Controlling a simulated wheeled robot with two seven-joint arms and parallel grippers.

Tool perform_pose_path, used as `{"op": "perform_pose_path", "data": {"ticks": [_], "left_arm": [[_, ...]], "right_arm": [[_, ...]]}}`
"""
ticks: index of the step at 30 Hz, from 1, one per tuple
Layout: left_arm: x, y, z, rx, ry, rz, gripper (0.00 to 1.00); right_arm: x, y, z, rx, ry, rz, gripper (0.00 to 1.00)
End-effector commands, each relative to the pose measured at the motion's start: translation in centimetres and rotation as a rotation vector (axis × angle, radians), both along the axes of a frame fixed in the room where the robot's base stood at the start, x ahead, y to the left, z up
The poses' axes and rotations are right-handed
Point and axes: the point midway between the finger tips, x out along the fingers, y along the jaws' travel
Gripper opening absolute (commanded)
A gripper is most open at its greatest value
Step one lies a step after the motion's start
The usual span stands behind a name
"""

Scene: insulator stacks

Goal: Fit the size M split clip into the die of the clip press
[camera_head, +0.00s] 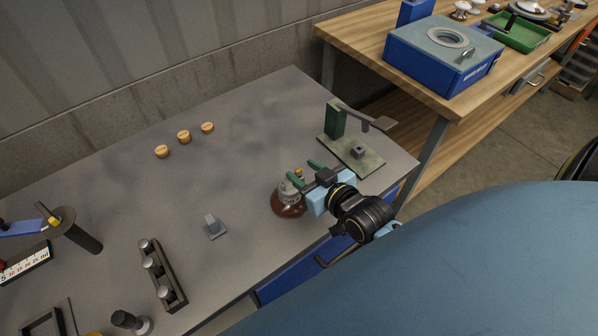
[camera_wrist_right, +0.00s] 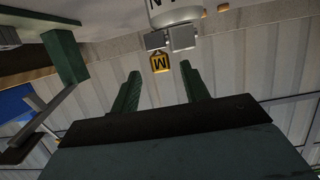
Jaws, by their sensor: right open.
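A split clip of two grey blocks (camera_wrist_right: 170,38) with a yellow tag marked M (camera_wrist_right: 160,62) shows in the right wrist view, beside a pale lettered round holder (camera_wrist_right: 176,12). In the head view this holder (camera_head: 289,196) stands on a red-brown base, with a yellow bit at its top. My right gripper (camera_head: 305,173) is open beside it, its green fingers apart; in the wrist view the clip is beyond the fingertips (camera_wrist_right: 160,72), apparently not gripped. The clip press (camera_head: 335,120) has a green post, a lever and a small grey die (camera_head: 358,152) on its base plate. My left gripper is not in view.
Three orange-yellow round pieces (camera_head: 183,136) lie toward the back. A small grey wedge (camera_head: 214,229), a dark rack (camera_head: 162,275) with knobs and a disc-topped post (camera_head: 85,238) stand at left. A wooden bench with a blue box (camera_head: 430,75) is at right.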

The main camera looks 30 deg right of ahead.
Motion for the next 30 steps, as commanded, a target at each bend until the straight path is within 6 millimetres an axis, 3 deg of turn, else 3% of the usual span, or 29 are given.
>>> {"op": "perform_pose_path", "data": {"ticks": [7, 17, 27, 30], "left_arm": [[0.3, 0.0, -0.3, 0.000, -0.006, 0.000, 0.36], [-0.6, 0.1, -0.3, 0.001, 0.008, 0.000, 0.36], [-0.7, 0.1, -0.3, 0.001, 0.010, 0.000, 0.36], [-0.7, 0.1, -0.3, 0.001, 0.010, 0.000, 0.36]], "right_arm": [[3.4, 0.5, -1.2, -0.001, -0.002, 0.001, 0.45], [3.9, 0.6, -1.4, -0.001, 0.000, 0.001, 0.44], [3.9, 0.6, -1.4, -0.001, 0.000, 0.001, 0.00], [3.9, 0.6, -1.4, -0.001, -0.001, 0.001, 0.00]]}}
